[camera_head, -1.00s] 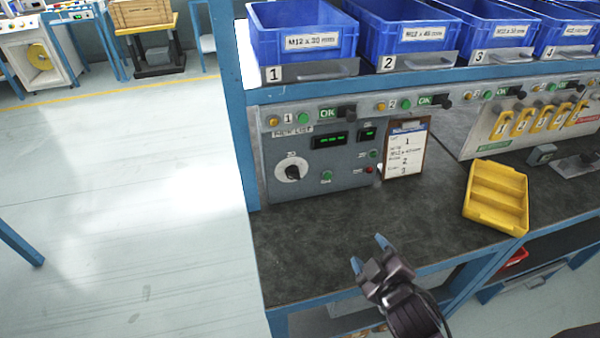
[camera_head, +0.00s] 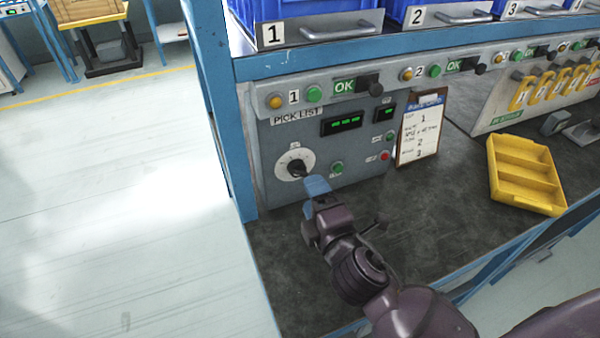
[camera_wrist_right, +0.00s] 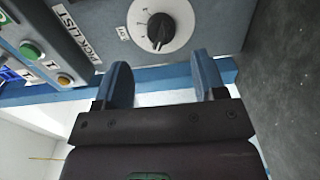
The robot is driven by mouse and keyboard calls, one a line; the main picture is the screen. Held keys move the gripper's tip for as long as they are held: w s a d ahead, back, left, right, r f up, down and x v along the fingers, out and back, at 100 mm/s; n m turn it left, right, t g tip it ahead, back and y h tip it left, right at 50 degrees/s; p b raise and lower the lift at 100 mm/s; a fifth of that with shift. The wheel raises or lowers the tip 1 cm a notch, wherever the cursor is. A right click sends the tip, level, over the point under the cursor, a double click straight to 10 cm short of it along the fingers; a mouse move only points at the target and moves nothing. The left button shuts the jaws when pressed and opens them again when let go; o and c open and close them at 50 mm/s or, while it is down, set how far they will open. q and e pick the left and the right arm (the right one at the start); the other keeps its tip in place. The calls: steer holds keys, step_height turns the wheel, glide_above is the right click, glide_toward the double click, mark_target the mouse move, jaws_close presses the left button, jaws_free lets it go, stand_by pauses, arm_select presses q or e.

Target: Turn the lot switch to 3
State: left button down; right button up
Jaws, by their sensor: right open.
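The lot switch (camera_head: 296,166) is a black knob on a round white dial, at the lower left of the grey PICK LIST panel (camera_head: 348,152). In the right wrist view the knob (camera_wrist_right: 160,30) is just beyond the fingertips, between their lines and apart from them. The dial's small marks are too small to read. My right gripper (camera_head: 312,200) is in front of the panel, just below and right of the dial in the head view. Its blue fingers (camera_wrist_right: 166,78) are open with nothing between them. My left gripper is not in view.
A clipboard (camera_head: 420,130) leans by the panel's right side. A yellow tray (camera_head: 525,175) lies on the dark bench top (camera_head: 440,215). Green and red buttons (camera_head: 385,156) sit right of the dial. A blue post (camera_head: 212,110) stands at the panel's left edge.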

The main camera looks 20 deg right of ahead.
mark_target(301, 175)
steer(key=w, duration=0.5)
steer(key=shift+w+a+f, duration=0.1)
steer(key=shift+w, duration=0.75)
steer(key=c, duration=0.9)
